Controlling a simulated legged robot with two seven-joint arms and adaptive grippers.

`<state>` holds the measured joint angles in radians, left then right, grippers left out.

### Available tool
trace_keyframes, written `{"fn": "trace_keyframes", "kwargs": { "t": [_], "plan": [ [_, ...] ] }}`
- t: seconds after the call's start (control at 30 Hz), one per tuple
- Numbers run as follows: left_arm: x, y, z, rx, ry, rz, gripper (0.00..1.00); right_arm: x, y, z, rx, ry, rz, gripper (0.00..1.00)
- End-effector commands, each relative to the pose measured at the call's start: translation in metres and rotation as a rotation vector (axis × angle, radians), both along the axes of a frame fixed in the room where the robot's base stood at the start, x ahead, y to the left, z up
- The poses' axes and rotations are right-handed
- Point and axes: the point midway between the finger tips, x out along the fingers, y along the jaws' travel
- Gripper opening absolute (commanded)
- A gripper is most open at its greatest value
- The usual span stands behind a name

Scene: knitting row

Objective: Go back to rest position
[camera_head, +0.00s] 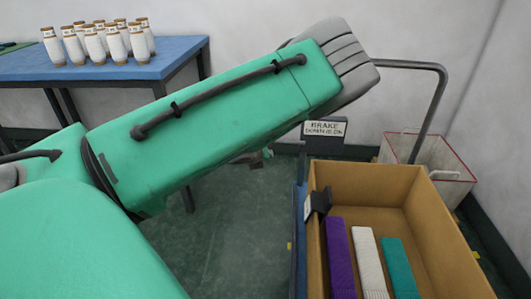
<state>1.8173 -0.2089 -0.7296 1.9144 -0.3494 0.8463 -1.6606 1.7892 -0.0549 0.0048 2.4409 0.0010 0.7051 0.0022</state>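My green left arm (210,130) comes in from the left and crosses the middle of the view, rising to the right. A grey ribbed part (343,62) of it is at the upper end, above the box. I see no fingers of my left gripper; the arm may hide them. My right arm and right gripper do not show.
A blue table (185,52) with several white cones of yarn (117,46) stands at back left. At right, a cardboard box (440,235) holds purple (341,260), white (369,262) and teal (401,268) knitted pieces. A trolley handle (437,100), brake sign (324,129) and wire-framed bin (440,165) stand behind.

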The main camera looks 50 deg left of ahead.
Motion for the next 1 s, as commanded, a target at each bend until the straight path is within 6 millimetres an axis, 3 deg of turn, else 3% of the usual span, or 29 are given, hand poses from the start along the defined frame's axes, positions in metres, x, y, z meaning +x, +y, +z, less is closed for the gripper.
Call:
{"fn": "trace_keyframes", "kwargs": {
  "t": [0.37, 0.47, 0.57, 0.77, 0.9, 1.0],
  "plan": [
    [-0.001, 0.0, -0.002, -0.008, 0.001, 0.007, 0.0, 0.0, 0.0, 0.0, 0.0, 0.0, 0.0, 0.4],
    [-0.015, -0.006, -0.011, -0.083, 0.002, 0.08, 0.0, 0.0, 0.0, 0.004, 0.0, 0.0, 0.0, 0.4],
    [-0.051, -0.024, -0.033, -0.265, 0.004, 0.277, 0.0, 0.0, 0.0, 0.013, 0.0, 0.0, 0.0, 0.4],
    [-0.166, -0.102, -0.076, -0.748, 0.026, 0.95, 0.0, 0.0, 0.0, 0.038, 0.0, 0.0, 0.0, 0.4],
    [-0.243, -0.166, -0.08, -0.968, 0.04, 1.443, 0.0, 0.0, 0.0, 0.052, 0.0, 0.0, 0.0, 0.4],
    [-0.285, -0.202, -0.074, -1.044, 0.043, 1.726, 0.0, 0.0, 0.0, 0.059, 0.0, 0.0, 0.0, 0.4]
  ]
}}
